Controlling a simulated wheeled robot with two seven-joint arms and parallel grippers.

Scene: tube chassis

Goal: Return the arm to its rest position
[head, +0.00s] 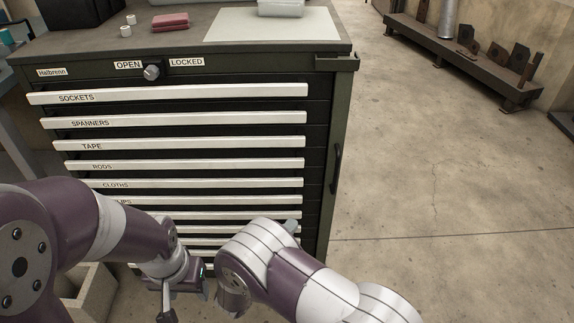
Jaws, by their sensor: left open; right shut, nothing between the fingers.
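My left arm (130,225), purple and white, reaches in from the left, low in front of the drawer cabinet. My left gripper (184,292) is at the bottom of the view, open and pointing down, with nothing seen between its fingers. My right arm (300,275) comes in from the lower right and bends in front of the lower drawers. Its bent part hides what lies behind it, and I cannot make out my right gripper.
The dark green cabinet (325,180) has labelled drawers that look shut, and a lock knob (151,72). On top lie a red box (170,22), small white cylinders and a pale mat (270,27). A low rack (455,55) stands back right. The floor (440,180) on the right is clear.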

